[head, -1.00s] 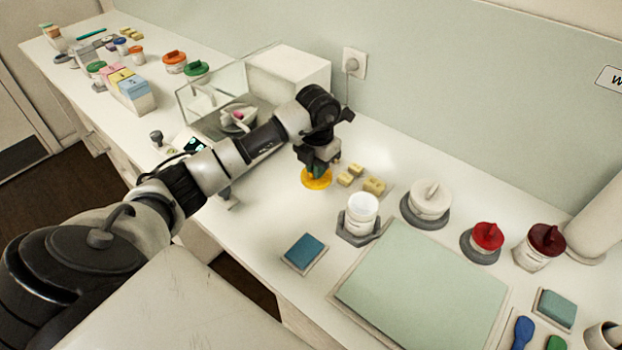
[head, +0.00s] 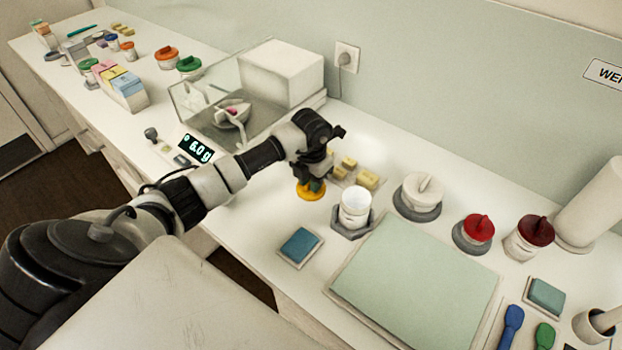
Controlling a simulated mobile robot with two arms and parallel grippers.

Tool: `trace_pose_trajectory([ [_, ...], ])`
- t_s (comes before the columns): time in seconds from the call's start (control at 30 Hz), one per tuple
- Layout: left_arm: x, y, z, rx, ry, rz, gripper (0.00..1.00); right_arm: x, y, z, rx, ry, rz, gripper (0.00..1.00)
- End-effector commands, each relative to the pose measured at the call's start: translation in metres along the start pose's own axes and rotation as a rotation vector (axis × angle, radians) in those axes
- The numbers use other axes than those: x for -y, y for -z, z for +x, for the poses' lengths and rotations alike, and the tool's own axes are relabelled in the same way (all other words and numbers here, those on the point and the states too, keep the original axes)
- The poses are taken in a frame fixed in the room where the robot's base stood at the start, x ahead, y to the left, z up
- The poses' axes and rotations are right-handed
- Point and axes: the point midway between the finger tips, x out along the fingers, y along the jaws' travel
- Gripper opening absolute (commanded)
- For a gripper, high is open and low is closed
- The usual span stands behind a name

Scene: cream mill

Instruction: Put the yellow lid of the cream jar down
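The yellow lid (head: 309,191) is a round disc at or just above the white bench, left of the open white cream jar (head: 355,205). The jar stands upright in a dark grey holder (head: 351,231). My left gripper (head: 314,178) points down over the lid, with its fingertips at the lid's knob. The fingers look closed around the knob, though they partly hide it. I cannot tell whether the lid's underside touches the bench. My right gripper is not in view.
Small yellow blocks (head: 368,180) lie just behind the lid. A scale with a glass shield (head: 210,105) and a 6.0 g display stands to the left. A blue pad (head: 300,246) and green mat (head: 418,285) lie in front. White (head: 422,190) and red-lidded (head: 478,229) jars stand right.

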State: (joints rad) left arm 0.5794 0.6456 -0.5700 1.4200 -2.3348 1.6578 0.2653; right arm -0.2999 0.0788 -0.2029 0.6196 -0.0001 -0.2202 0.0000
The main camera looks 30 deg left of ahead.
Motion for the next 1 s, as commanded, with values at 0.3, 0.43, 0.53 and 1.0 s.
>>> trace_pose_trajectory([
  [0.3,0.000,0.000,-0.001,0.000,0.000,0.000,0.35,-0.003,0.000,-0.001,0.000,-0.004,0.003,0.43],
  [0.43,0.000,-0.001,-0.008,0.003,-0.001,0.001,0.35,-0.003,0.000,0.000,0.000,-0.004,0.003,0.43],
  [0.53,-0.001,-0.001,-0.024,0.006,-0.002,0.001,0.35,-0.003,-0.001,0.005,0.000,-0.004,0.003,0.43],
  [1.0,0.000,-0.001,-0.113,0.004,-0.001,0.000,0.35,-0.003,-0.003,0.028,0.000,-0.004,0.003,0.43],
])
